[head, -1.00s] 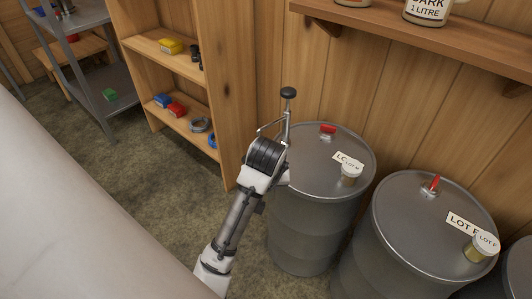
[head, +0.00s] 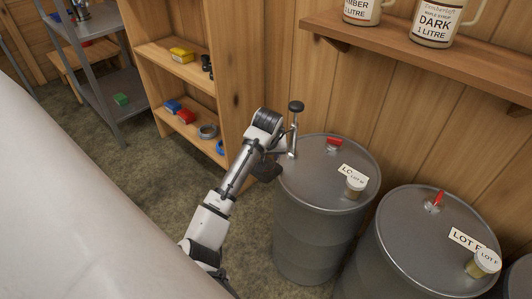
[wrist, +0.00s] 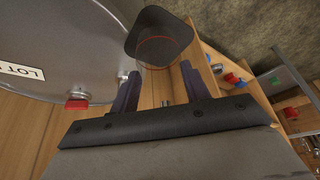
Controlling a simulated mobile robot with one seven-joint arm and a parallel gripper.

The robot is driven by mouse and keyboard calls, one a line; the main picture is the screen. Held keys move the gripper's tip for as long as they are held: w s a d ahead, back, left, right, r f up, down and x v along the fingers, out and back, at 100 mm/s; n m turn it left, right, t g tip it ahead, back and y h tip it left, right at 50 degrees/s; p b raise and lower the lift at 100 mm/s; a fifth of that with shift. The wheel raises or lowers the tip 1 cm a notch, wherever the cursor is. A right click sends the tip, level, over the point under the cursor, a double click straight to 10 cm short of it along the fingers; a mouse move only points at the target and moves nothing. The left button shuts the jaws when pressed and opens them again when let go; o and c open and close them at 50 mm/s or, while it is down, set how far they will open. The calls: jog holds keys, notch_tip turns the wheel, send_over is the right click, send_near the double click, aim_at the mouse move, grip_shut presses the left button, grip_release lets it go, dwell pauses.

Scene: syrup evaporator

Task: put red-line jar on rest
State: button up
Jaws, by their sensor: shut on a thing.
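The jar is over the floor beside the rim of the nearer drum (wrist: 50,45).
Lidded sample jars stand on the near drum (head: 355,187) and the second drum (head: 485,262). A wooden shelf unit (head: 238,85) stands behind my arm. A wall shelf (head: 430,60) holds jugs.

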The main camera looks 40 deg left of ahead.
jog(key=shift+w+a+r, duration=0.1)
jog(key=shift+w+a, duration=0.4)
jog(key=shift+w, duration=0.1)
jog(key=shift+w+a+f+p, duration=0.1)
jog(key=shift+a+f+p, duration=0.1)
jog(key=shift+f+p, duration=0.15)
jog(key=shift+f, duration=0.5)
jog(key=shift+d, duration=0.1)
jog(key=o, duration=1.3)
jog(key=shift+f, duration=0.1)
jog(key=shift+c, duration=0.2)
